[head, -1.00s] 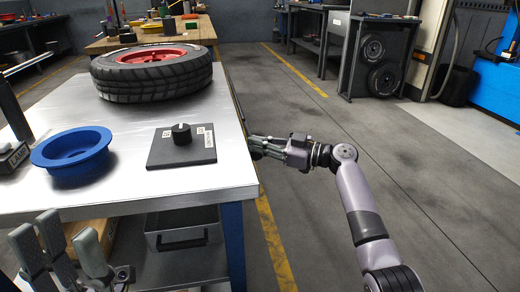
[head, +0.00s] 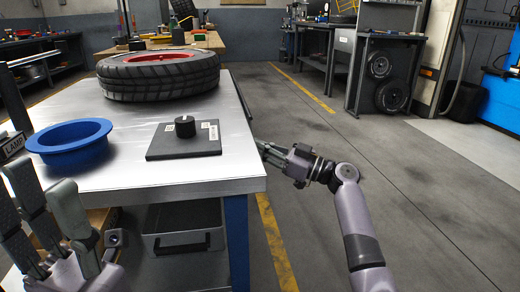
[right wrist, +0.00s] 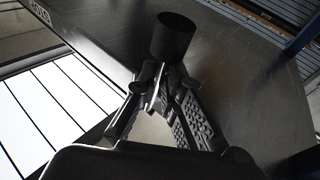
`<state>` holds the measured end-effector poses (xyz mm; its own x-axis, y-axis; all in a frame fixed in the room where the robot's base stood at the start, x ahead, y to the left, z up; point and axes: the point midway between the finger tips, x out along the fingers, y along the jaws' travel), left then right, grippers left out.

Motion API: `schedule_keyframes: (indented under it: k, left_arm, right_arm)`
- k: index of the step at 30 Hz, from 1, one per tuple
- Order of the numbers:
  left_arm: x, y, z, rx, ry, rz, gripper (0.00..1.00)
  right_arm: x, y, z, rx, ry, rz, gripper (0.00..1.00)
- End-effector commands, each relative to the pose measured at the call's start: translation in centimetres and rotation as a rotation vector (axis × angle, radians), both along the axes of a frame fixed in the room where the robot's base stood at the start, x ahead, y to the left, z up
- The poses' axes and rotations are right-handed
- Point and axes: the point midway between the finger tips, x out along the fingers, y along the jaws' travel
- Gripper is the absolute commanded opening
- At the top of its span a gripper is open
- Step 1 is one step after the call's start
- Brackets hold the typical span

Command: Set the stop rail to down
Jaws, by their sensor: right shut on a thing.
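My right gripper (head: 264,148) is beside the long right edge of the metal table (head: 215,172), about level with its top. In the right wrist view the fingers (right wrist: 160,85) close around the lower end of a black cylindrical handle (right wrist: 173,36). Behind it is a dark flat panel (right wrist: 245,75). I cannot make out a separate stop rail; in the head view the gripper and table edge hide what is held. My left gripper (head: 40,205) is at the lower left, its fingers spread and empty, in front of the table.
On the table are a tyre with a red rim (head: 158,78), a blue bowl-like ring (head: 70,142) and a dark plate (head: 165,150) with a black knob (head: 185,127). A drawer (head: 185,228) is below. The floor right of the table is clear.

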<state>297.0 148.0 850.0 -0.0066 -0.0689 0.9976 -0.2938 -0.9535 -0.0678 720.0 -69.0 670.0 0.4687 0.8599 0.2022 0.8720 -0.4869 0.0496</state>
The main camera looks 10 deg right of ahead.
Motion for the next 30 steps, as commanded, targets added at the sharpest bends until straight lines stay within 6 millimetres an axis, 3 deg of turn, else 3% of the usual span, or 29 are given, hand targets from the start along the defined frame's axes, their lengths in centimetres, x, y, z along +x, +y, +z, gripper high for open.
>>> schedule_keyframes:
  k: [6,7,15,25,30]
  left_arm:
    - [0.0,0.0,0.0,0.0,0.0,0.0,0.4]
    - [0.0,0.0,0.0,0.0,0.0,0.0,0.4]
    - [0.0,0.0,0.0,0.0,0.0,-0.001,0.4]
    - [0.0,0.0,0.0,-0.002,0.001,0.001,0.4]
    - [0.0,0.0,0.0,-0.002,0.001,0.0,0.4]
  right_arm:
    - [0.0,-0.3,-0.4,-0.002,0.003,-0.004,0.0]
    - [0.0,-0.3,-0.4,-0.003,0.004,-0.004,0.1]
    - [0.0,-0.1,-0.4,-0.003,0.004,-0.001,0.28]
    - [0.0,-0.1,-0.2,-0.002,0.002,0.0,0.29]
    - [-0.7,-1.4,-0.6,-0.003,0.002,-0.002,0.29]
